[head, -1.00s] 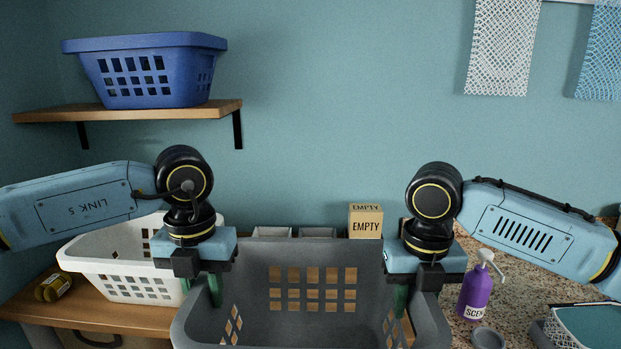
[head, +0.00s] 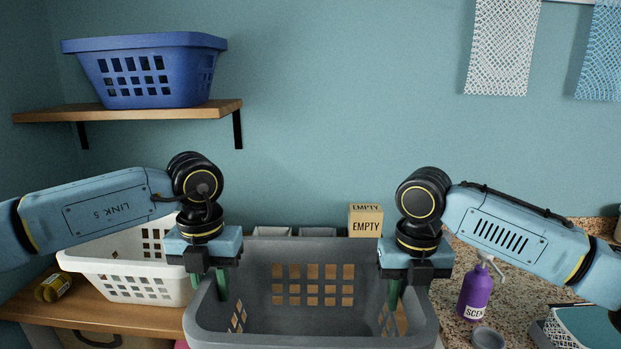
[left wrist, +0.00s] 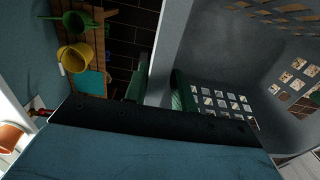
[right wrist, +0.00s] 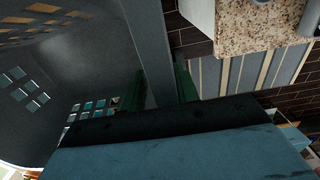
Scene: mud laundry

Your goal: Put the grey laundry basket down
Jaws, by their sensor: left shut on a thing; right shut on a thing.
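The grey laundry basket (head: 310,327) is empty and roughly level, in the lower middle of the head view. My left gripper (head: 222,287) is shut on its left rim; the grey wall passes between the fingers in the left wrist view (left wrist: 158,85). My right gripper (head: 394,293) is shut on its right rim, also seen between the fingers in the right wrist view (right wrist: 160,90). Brown wood shows through the holes in its far wall. The basket's underside is hidden, so I cannot tell whether it touches anything below.
A white basket (head: 90,265) stands on the wooden counter (head: 120,315) at left, close to the grey one. A box marked EMPTY (head: 366,222) is behind. A purple bottle (head: 475,295) stands on the speckled counter (head: 462,258) at right. A blue basket (head: 150,85) sits on the shelf (head: 60,115).

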